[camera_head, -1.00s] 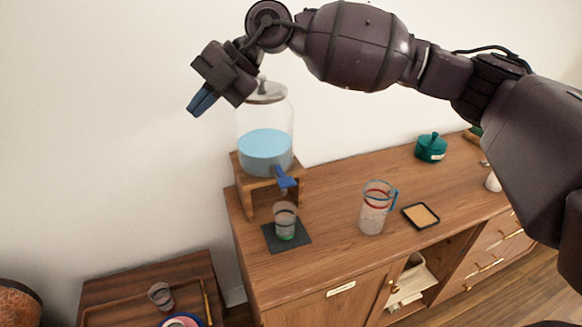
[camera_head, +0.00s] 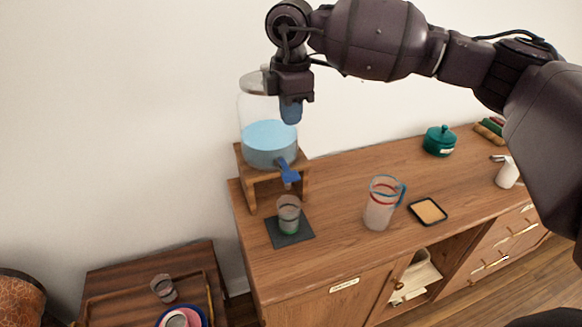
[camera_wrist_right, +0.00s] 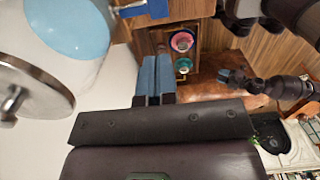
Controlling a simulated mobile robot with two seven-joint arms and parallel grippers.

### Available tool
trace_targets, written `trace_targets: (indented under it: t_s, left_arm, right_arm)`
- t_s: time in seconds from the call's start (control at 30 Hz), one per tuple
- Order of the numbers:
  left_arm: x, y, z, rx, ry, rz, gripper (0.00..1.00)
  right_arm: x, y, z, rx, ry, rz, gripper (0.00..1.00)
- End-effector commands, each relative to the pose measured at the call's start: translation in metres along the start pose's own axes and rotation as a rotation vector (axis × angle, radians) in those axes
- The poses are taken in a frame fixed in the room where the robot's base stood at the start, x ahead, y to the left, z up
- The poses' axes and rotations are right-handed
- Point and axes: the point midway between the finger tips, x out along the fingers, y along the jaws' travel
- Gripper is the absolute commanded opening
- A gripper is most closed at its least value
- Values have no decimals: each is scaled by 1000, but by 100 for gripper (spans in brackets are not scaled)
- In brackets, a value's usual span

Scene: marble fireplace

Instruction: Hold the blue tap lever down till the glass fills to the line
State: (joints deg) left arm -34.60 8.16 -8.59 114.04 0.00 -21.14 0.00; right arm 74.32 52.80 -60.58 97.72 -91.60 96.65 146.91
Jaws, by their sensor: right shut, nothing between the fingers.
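A clear dispenser (camera_head: 268,146) of blue water stands on a wooden stand (camera_head: 247,188). Its blue tap lever (camera_head: 289,175) sticks out at the front. The glass (camera_head: 288,216) stands below the tap on a dark mat (camera_head: 303,234), with a green band near its base; its water level is too small to tell. My right gripper (camera_head: 291,112) points down, shut and empty, above the lever and apart from it. In the right wrist view, its blue fingers (camera_wrist_right: 156,72) are together, and the lever (camera_wrist_right: 134,9) is at the top edge.
A pitcher (camera_head: 380,205) with red and blue bands stands right of the mat, beside a tan coaster (camera_head: 428,211). A teal pot (camera_head: 439,141) is farther back. A low table at lower left holds another glass (camera_head: 164,288).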

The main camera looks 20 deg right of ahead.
Motion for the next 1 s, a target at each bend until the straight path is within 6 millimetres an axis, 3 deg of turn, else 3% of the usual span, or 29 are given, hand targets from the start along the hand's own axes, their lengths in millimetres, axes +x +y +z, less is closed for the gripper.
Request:
trace_targets:
  t_s: [0.47, 0.67, 1.0]
  left_arm:
    - [2, 0, -4, 1, 7, 1, 43]
    - [0, 0, -7, 1, 8, 1, 43]
    - [-4, -1, -10, 0, 6, 0, 43]
  right_arm:
    - [6, 0, 0, 4, 2, -2, 0]
    - [32, -1, 0, 4, 2, -3, 0]
    - [92, -1, -1, 4, 2, -4, 0]
